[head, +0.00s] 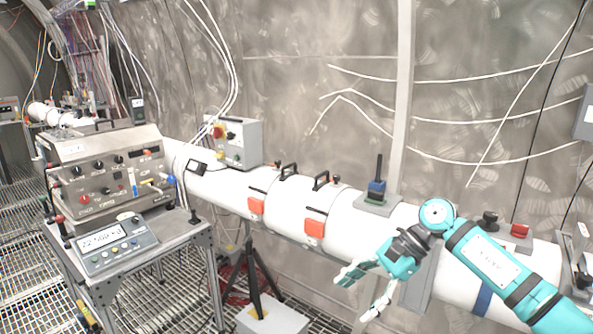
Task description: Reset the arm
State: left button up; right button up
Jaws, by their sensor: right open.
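My right arm comes in from the lower right in teal and black. Its gripper (362,294) hangs in front of the white pipe, with its pale fingers pointing down and to the left. The fingers are spread apart, and nothing shows between them. From this view I cannot tell how far the gripper is from the pipe. My left gripper is not in view.
A long white pipe (352,209) with orange-red boxes (314,228) runs along the steel wall. A metal cart (178,239) at left carries a control panel (112,172) and a display unit (112,245). A tripod (252,270) stands below the pipe. Grating floor shows at lower left.

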jog(key=w+a+f+m+t+y+b, duration=0.1)
jog(key=w+a+f+m+t+y, duration=0.25)
jog(key=f+m, duration=0.65)
jog(key=w+a+f+m+t+y+b, duration=0.1)
jog(key=w+f+m+t+y, duration=0.25)
jog(key=f+m+t, duration=0.6)
jog(key=s+d+f+m+h, duration=0.2)
jog(key=d+f+m+h, duration=0.1)
jog(key=f+m, duration=0.4)
jog(key=s+d+f+m+t+h, duration=0.1)
jog(key=s+d+f+m+h, duration=0.15)
jog(key=f+m, duration=0.4)
jog(key=s+d+f+m+h, duration=0.2)
jog(key=d+f+m+h, duration=0.1)
jog(key=f+m, duration=0.4)
jog(key=s+d+f+m+g+h+b, duration=0.1)
jog(key=s+d+f+m+g+h, duration=0.3)
jog(key=s+f, duration=0.7)
jog(key=s+d+f+m+g+h, duration=0.1)
jog(key=s+d+f+m+h, duration=0.15)
jog(key=s+f+m, duration=0.65)
jog(key=s+f+m+g, duration=0.2)
jog(key=s+f, duration=0.3)
jog(key=s, duration=1)
jog(key=s+f+m+g, duration=0.2)
jog(key=s+f+g, duration=0.2)
jog(key=s, duration=1)
jog(key=shift+s+d+f+g+b, duration=0.3)
jog(key=shift+s+d+f, duration=0.1)
jog(key=shift+d+f, duration=0.1)
